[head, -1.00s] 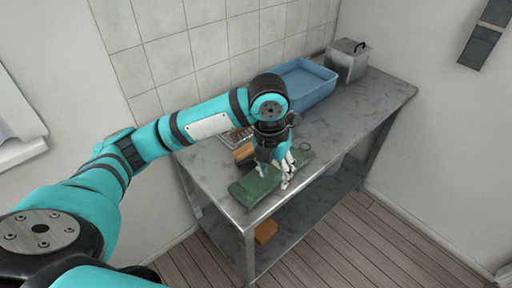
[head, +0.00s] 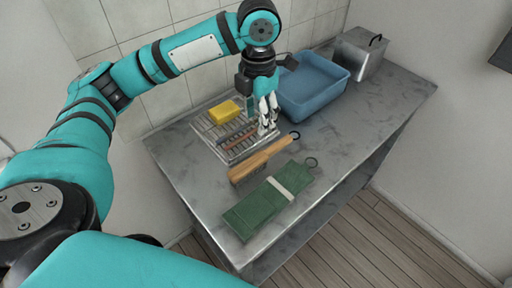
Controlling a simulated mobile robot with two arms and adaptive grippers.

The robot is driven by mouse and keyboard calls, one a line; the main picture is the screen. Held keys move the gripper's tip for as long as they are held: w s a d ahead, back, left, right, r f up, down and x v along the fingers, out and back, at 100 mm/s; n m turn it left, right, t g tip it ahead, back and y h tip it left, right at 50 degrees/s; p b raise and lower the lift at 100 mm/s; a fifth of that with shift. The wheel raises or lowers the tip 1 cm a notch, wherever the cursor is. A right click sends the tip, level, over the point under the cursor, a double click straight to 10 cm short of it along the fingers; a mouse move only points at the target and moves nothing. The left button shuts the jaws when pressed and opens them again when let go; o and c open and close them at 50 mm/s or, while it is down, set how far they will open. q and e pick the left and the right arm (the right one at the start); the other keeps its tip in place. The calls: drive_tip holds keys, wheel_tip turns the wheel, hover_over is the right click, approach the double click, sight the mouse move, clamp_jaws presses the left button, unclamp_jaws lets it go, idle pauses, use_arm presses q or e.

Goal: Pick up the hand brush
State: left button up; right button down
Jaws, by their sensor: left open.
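The hand brush (head: 262,159) lies on the metal table, its wooden body running diagonally, with a dark loop at its far right end. It is between the slatted rack and a green folded bundle. My left gripper (head: 268,128) points down over the right end of the rack, behind the brush handle. Its pale fingers are open, and I see nothing held in them. Whether the fingertips touch the rack or the thin brown stick beside them, I cannot tell. My right gripper is not in view.
The slatted rack (head: 211,133) holds a yellow sponge (head: 224,111) and a brown stick (head: 236,137). The green bundle (head: 262,207) with a pale band lies near the front edge. A blue basin (head: 318,102) and a grey metal box (head: 352,62) stand behind. The table's right part is clear.

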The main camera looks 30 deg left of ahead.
use_arm(q)
hover_over(260, 156)
drive_tip(key=f, duration=0.8)
drive_tip(key=shift+s+a, duration=0.15)
drive_tip(key=shift+s, duration=0.25)
drive_tip(key=f, duration=0.3)
drive_tip(key=shift+w, duration=0.2)
drive_tip(key=shift+f+p, duration=0.3)
drive_tip(key=shift+f, duration=0.45)
wheel_tip(260, 156, down, 4)
drive_tip(key=shift+w+r, duration=0.15)
drive_tip(key=shift+r, duration=0.05)
drive_tip(key=shift+f, duration=0.45)
drive_tip(key=shift+d, duration=0.2)
clamp_jaws()
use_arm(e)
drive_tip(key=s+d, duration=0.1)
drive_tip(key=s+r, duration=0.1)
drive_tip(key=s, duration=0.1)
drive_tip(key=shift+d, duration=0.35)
